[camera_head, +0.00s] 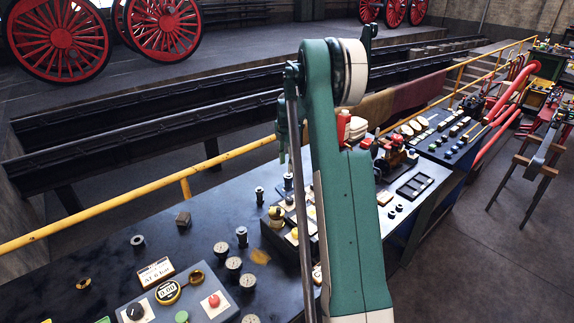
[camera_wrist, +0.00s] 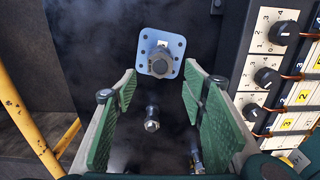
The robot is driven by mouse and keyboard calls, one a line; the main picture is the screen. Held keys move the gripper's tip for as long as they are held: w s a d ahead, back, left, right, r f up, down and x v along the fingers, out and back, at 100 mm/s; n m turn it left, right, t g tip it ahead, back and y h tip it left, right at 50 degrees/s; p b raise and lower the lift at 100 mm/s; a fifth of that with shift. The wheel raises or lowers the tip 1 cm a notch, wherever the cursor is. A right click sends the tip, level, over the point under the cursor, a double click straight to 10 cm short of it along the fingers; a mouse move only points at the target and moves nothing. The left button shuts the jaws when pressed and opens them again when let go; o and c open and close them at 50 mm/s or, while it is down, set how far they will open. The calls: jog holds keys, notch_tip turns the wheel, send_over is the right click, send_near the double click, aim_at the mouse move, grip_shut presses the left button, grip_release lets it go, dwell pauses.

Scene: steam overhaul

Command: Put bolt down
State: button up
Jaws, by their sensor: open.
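My gripper (camera_wrist: 160,85) is open, its two green-padded fingers spread wide. Between them in the wrist view is a small metal bolt (camera_wrist: 152,119) with a pale hex end, clear of both pads. It seems to stand on the dark bench top, but its height is hard to judge. A second bolt-like part (camera_wrist: 195,155) shows low beside the right finger, partly hidden. In the head view my gripper (camera_head: 283,150) points down behind my arm, above a small dark upright part (camera_head: 288,180). Similar upright parts (camera_head: 259,195) (camera_head: 242,236) stand to the left and nearer.
A blue square plate with a round fitting (camera_wrist: 160,60) lies beyond the fingertips. A panel of black knobs (camera_wrist: 268,78) rises close on the right. A yellow rail (camera_head: 150,195) runs along the bench's far edge. Gauges (camera_head: 221,249) and a control box (camera_head: 180,300) stand nearer.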

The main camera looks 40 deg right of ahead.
jog(key=s+a+r+m+t, duration=0.1)
jog(key=s+a+r+m, duration=0.25)
jog(key=a+r, duration=0.5)
jog(key=s+a+r+m+t+h, duration=0.15)
jog(key=s+a+r, duration=0.4)
jog(key=a, duration=0.65)
jog(key=s+a+r+m+t+y, duration=0.1)
jog(key=s+a+r+m, duration=0.25)
jog(key=a+r, duration=0.6)
jog(key=s+a+m+t, duration=0.2)
jog(key=s+a+m, duration=0.2)
jog(key=s+a, duration=0.95)
jog(key=s+a+f+m+t, duration=0.1)
jog(key=s+a+f+m, duration=0.1)
jog(key=s+a, duration=0.2)
jog(key=s+a+f+m, duration=0.2)
jog(key=s+a, duration=0.3)
jog(key=s, duration=0.5)
jog(key=shift+s+f+m+t, duration=0.15)
jog(key=shift+f+m+t, duration=0.2)
jog(key=shift+m, duration=0.3)
jog(key=shift+a, duration=0.1)
dwell(1.5)
